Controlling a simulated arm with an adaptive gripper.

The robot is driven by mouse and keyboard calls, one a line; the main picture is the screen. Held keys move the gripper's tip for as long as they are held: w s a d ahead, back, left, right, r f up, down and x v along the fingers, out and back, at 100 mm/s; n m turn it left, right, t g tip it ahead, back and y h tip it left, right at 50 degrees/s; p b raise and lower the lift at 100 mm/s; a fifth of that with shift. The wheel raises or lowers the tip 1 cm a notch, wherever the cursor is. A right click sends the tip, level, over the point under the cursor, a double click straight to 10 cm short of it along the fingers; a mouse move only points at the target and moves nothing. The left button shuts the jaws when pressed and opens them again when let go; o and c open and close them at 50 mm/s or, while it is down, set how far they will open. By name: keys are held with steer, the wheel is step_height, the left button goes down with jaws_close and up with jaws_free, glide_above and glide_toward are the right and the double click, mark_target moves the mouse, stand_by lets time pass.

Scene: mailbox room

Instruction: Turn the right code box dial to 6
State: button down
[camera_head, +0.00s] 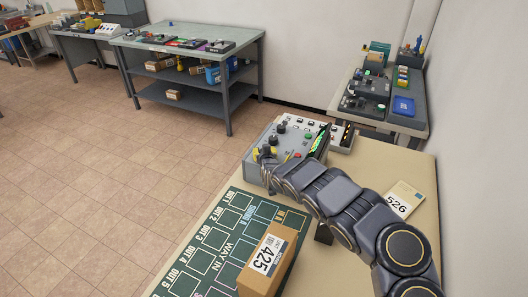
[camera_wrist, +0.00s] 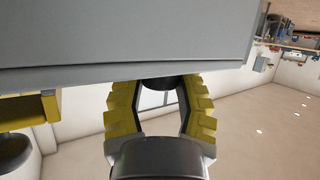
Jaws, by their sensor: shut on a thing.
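The code box (camera_head: 252,172) is a grey panel box at the far end of the near table, with dark knobs, a green button and a red button on top. My gripper (camera_head: 264,153) is at its left front side. In the wrist view, my gripper's yellow ribbed fingers (camera_wrist: 160,86) are on both sides of a dark round knob (camera_wrist: 158,83), directly against the grey face of a box (camera_wrist: 150,40). The gripper is shut on this dark dial. Its pointer and number marks are not visible, so I cannot tell its setting.
A cardboard box labelled 425 (camera_head: 264,262) stands on the green mat (camera_head: 205,262). A card labelled 526 (camera_head: 402,200) lies at right, beyond my arm. Other tables stand farther back.

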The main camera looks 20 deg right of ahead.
steer(key=shift+r, duration=0.1)
steer(key=c, duration=0.6)
jaws_free()
steer(key=shift+c, duration=0.2)
steer(key=shift+m+h, duration=0.4)
